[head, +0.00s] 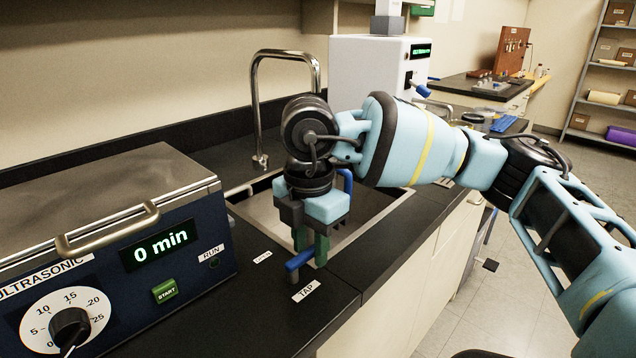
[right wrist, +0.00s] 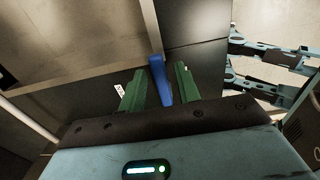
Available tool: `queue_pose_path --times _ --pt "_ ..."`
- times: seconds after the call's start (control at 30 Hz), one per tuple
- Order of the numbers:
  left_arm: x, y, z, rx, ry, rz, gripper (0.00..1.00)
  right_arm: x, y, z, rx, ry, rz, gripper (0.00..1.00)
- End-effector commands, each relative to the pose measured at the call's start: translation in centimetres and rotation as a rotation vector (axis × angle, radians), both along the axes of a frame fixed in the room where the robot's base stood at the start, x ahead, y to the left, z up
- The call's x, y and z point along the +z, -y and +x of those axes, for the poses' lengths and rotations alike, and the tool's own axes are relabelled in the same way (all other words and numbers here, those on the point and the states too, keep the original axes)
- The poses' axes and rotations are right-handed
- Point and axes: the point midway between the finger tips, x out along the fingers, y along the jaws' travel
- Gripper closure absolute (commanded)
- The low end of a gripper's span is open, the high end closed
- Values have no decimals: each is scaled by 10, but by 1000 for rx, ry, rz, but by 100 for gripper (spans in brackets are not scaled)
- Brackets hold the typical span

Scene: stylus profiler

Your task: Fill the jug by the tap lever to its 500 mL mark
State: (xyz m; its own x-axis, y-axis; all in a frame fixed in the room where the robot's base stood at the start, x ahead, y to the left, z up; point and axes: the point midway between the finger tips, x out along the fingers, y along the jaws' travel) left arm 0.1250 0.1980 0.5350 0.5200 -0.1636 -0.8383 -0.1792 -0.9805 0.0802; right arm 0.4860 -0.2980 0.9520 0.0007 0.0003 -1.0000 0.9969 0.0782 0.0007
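The blue tap lever (head: 299,261) stands at the sink's front edge, beside the TAP label (head: 304,292). My right gripper (head: 310,247) points down over it with green fingers. In the right wrist view the lever (right wrist: 160,80) lies between the two fingers, with a narrow gap on each side; the gripper looks open around it. The tall curved metal tap spout (head: 285,57) stands behind the sink. No jug can be made out clearly; a blue upright piece (head: 346,181) shows partly behind my right gripper, and I cannot tell what it belongs to. My left gripper is not seen.
The metal sink (head: 386,204) lies behind and right of my right gripper, partly hidden by it. An ultrasonic bath (head: 110,225) reading 0 min stands close on the left. A white instrument (head: 365,75) stands behind the sink. Some dark counter in front is clear.

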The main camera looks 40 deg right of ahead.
Motion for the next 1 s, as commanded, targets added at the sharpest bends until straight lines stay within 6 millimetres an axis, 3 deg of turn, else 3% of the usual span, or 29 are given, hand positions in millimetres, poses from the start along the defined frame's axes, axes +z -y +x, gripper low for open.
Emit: queue_pose_path --times 0.63,0.9,1.0 --pt "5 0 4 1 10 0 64 0 0 0 0 0 0 67" --pt "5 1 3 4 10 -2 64 0 0 0 0 -1 0 100" --pt "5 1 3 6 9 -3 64 0 0 0 0 -1 0 100"
